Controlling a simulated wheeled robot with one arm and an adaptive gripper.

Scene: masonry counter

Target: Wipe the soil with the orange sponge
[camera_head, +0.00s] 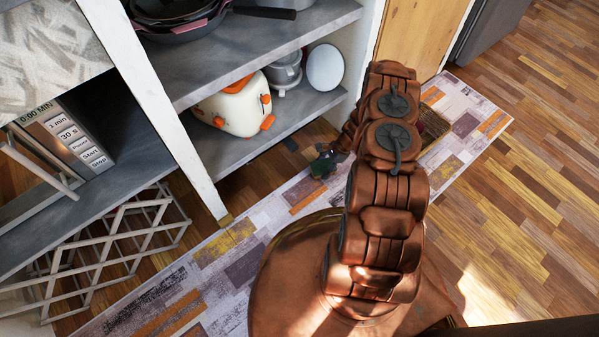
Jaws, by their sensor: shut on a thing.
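My gripper (324,163) is small in the head view, low over the floor between the shelf unit and the rug, partly hidden behind my copper-coloured arm. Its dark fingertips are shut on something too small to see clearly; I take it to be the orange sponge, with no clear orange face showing. A small dark patch (290,145) lies on the floor under the lower shelf, left of my gripper. It may be the soil, but I cannot tell for sure.
The open shelf unit (220,150) holds a cream and orange toaster (236,104), pots and pans. A white lattice rack (120,235) stands at lower left. A patterned rug (225,262) runs along the unit. A woven basket (434,125) is behind my arm. The wood floor at right is clear.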

